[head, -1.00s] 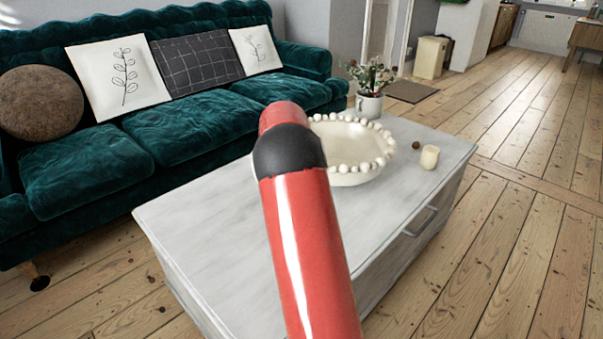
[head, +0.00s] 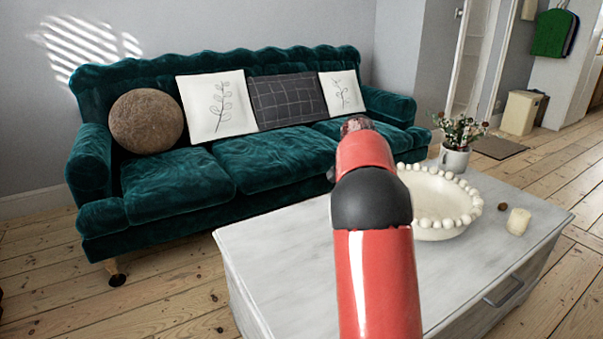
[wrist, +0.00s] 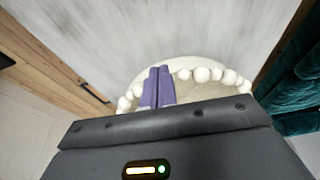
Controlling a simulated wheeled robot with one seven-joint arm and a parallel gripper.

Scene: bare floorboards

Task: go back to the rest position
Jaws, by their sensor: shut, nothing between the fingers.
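My gripper shows in the wrist view with its two purple fingers (wrist: 158,87) side by side, shut and empty. In that view the fingers overlap the white bead-rimmed bowl (wrist: 205,75), whose near part is hidden by the gripper body. I cannot tell the height of the fingers above the bowl. In the head view my red arm rises in front of the table, and the gripper itself is hidden behind it. The bowl (head: 440,205) stands on the pale coffee table (head: 290,250), just right of my arm.
A mug with flowers (head: 454,158), a small brown ball (head: 503,207) and a cream candle (head: 518,221) stand on the table. A green sofa (head: 265,165) with several cushions stands behind it. Bare floorboards (head: 150,310) lie open at the left.

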